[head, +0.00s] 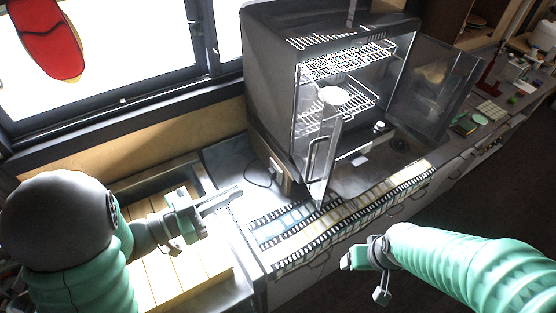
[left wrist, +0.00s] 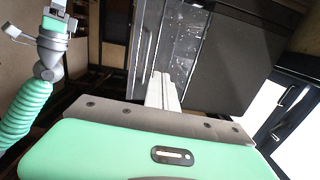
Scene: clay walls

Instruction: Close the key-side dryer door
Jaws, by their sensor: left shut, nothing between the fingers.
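The dryer (head: 268,85) is a dark open-fronted box with lit wire racks inside. Its left glass door (head: 321,155) stands swung out, seen nearly edge-on, with an upright handle. Its right glass door (head: 435,85) is also swung open. I see no clear key, so I cannot tell which door is key-side. My left gripper (head: 238,191) is shut and empty, left of the left door and apart from it. The left wrist view shows its shut fingers (left wrist: 162,78) in front of the dryer (left wrist: 235,65). My right gripper (head: 364,280) is open and empty, in front of the counter.
A film-strip patterned mat (head: 335,222) lies along the counter before the dryer. A slatted wooden board (head: 185,270) lies under my left arm. A window (head: 100,60) is at the left. Small items, including a sponge (head: 464,125), stand on the counter at right.

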